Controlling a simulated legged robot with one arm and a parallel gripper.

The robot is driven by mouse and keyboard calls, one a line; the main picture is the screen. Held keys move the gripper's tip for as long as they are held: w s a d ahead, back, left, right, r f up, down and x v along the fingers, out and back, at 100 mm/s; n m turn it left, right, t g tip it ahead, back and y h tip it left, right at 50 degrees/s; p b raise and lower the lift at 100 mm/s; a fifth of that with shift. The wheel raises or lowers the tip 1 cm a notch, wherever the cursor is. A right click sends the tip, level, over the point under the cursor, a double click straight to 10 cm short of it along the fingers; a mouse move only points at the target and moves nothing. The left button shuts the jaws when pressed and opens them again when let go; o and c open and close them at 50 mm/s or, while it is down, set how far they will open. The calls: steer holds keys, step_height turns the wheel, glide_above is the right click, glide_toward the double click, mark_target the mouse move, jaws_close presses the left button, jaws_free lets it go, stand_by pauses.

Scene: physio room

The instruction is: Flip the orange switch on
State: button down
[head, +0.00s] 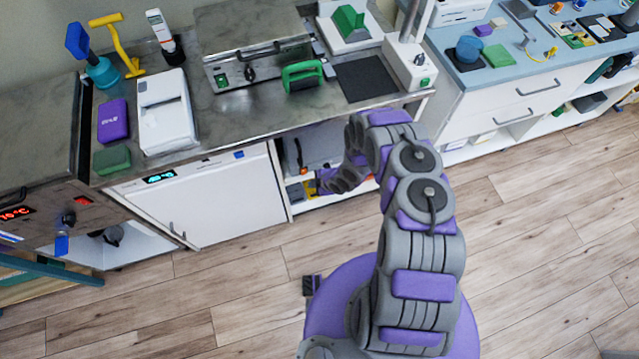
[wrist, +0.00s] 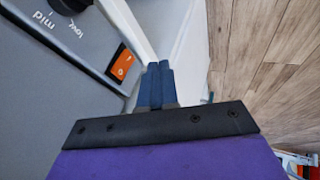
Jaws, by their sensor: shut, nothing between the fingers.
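The orange switch (wrist: 121,67) is a rocker with white marks, set in a dark frame on a grey device panel (wrist: 75,50) in the wrist view. The panel also has a dark knob with "low" and "mid" labels. My gripper (wrist: 157,66) has its two blue fingers pressed together and empty. The fingertips are just right of the switch in the picture; I cannot tell whether they touch the panel. In the head view my gripper (head: 326,182) reaches to the open shelf under the counter, by a grey device (head: 318,145).
A white cabinet front with a lit display (head: 205,205) stands left of the shelf. White drawers (head: 500,105) stand to the right. The wooden floor (head: 540,240) is clear.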

mark_target(304, 172)
steer(key=shift+w+a+f+b, duration=0.3)
steer(key=shift+w+a+f, duration=0.05)
steer(key=shift+w, duration=0.4)
steer(key=shift+w+a+f+b, duration=0.3)
steer(key=shift+w, duration=0.5)
steer(key=shift+w+a+f+b, duration=0.3)
steer(key=shift+w+a+f, duration=0.05)
steer(key=shift+w, duration=0.4)
steer(key=shift+w+a+f+p, duration=0.1)
steer(key=shift+p, duration=0.2)
